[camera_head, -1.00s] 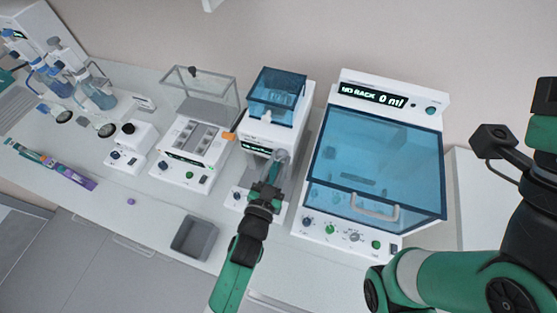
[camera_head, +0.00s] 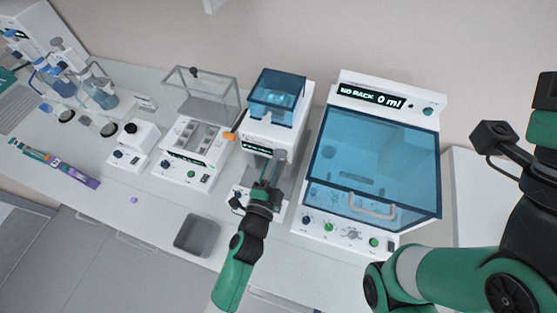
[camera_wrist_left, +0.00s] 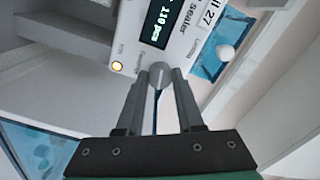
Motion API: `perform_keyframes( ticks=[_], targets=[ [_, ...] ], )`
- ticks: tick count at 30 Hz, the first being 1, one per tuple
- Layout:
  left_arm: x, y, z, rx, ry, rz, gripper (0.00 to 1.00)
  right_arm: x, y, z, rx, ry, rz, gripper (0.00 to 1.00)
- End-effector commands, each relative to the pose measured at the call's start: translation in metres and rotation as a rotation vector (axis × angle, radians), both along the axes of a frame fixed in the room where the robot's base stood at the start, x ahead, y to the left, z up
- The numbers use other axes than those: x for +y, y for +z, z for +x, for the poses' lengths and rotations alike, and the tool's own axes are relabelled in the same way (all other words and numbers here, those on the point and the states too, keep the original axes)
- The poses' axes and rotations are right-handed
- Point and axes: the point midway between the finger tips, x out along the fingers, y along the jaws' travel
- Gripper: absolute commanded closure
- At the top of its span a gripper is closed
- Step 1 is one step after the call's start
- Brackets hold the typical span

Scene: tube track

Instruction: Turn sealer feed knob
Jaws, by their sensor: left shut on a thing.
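The sealer (camera_head: 275,130) is a white machine with a blue clear lid, in the middle of the bench in the head view. My left gripper (camera_head: 266,184) is at its lower front. In the left wrist view the sealer's panel (camera_wrist_left: 180,38) shows a green-lit display, a glowing yellow button and a "sealer" label. A round grey knob (camera_wrist_left: 158,74) sits between the tips of my left gripper (camera_wrist_left: 160,82), which is shut on it. The head view hides the knob behind the gripper. My right arm shows at the right, but its gripper is out of view.
A large blue-lidded machine (camera_head: 372,160) reading "NO RACK 0 ml" stands close on the right. A grey bin (camera_head: 197,236) sits near the front edge. The bench left of the bin is mostly clear.

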Motion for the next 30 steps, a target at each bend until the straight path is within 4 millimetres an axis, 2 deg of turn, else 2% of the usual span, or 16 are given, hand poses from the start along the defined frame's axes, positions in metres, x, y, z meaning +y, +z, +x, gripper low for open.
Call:
perform_keyframes(
  ticks=[12, 27, 28, 30],
  targets=[
    [0.0002, -0.0002, 0.0001, -0.057, 0.0, 0.174, 1.0, 0.0, 0.0024, 0.0, 0.0, 0.0, 0.0, 1.0],
    [0.0002, -0.0004, 0.0001, -0.062, 0.001, 0.191, 1.0, 0.0, 0.0025, 0.0, 0.0, 0.0, 0.0, 1.0],
    [0.0003, -0.0004, 0.0001, -0.062, 0.001, 0.191, 0.6, 0.0, 0.0025, 0.0, 0.0, 0.0, 0.0, 1.0],
    [0.0003, -0.0004, 0.0001, -0.062, 0.001, 0.19, 0.48, 0.0, 0.0025, 0.0, 0.0, 0.0, 0.0, 1.0]
  ],
)
